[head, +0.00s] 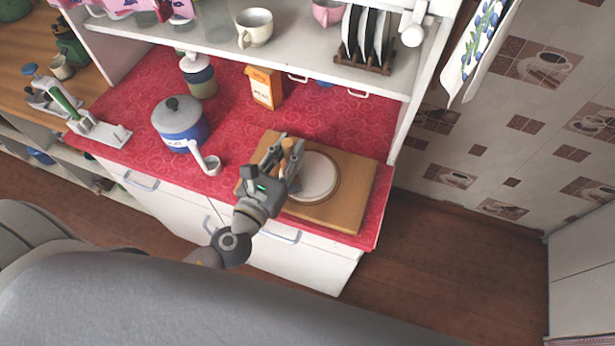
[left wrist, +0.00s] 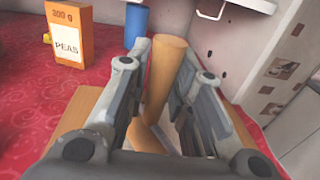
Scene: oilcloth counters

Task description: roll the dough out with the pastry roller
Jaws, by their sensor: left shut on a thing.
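The dough (head: 320,174) is a pale, flat round on a wooden board (head: 345,215) at the right end of the red counter. My left gripper (head: 286,152) is over the left part of the board, beside the dough and partly in front of it. It is shut on the pastry roller, a light wooden cylinder (left wrist: 167,72) that stands up between the fingers in the left wrist view. Only a small part of the roller shows in the head view, and I cannot tell whether it touches the dough. My right gripper is not in view.
An orange peas box (head: 264,87) stands behind the board. A blue-and-white pot (head: 180,122) and a lidded jar (head: 198,76) stand to the left. A shelf with a plate rack (head: 368,45) overhangs the back.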

